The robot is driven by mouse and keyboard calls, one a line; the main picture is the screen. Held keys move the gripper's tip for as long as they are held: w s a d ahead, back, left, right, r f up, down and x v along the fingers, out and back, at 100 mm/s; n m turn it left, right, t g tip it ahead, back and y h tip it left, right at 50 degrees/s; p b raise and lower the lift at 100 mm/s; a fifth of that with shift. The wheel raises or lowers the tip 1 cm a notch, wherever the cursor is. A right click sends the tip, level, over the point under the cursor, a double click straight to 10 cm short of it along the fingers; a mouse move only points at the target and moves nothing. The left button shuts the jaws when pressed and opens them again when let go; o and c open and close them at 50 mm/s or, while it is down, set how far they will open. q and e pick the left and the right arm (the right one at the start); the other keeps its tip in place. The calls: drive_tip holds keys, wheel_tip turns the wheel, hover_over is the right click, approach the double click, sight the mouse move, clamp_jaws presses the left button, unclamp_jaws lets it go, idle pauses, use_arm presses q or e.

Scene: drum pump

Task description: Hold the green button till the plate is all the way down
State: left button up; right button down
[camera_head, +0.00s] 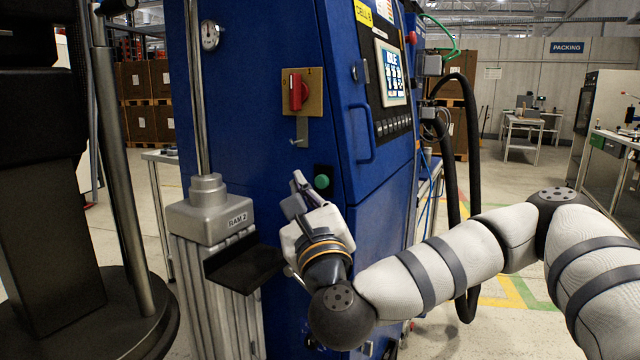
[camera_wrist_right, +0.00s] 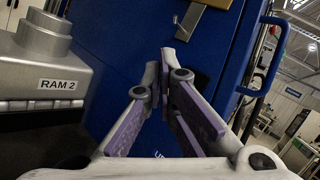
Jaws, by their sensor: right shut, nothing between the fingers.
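The green button (camera_head: 322,181) is on a dark plate on the blue cabinet front, under a red rotary switch. My right gripper (camera_head: 297,179) points up at the cabinet, its shut fingertips just left of the button in the head view. I cannot tell whether they touch it. In the wrist view the closed fingers (camera_wrist_right: 168,58) have nothing between them, and the button is hidden. A round dark plate (camera_head: 150,325) is at lower left, under a thick dark column; its underside is out of view. My left gripper is not in view.
The grey RAM 2 block (camera_head: 209,217) with its upright steel rod and a black bracket (camera_head: 240,262) stand close left of my right gripper. A metal hook (camera_head: 300,132) hangs under the red switch (camera_head: 296,92). A blue handle (camera_head: 362,135) is to the right.

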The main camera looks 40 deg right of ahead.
sight(322, 182)
drive_tip(key=shift+w+d, duration=0.3)
drive_tip(key=shift+d, duration=0.35)
drive_tip(key=shift+w+d, duration=0.3)
drive_tip(key=shift+d, duration=0.35)
drive_tip(key=shift+d, duration=0.1)
idle(0.4)
drive_tip(key=shift+w+d, duration=0.15)
drive_tip(key=shift+d, duration=0.15)
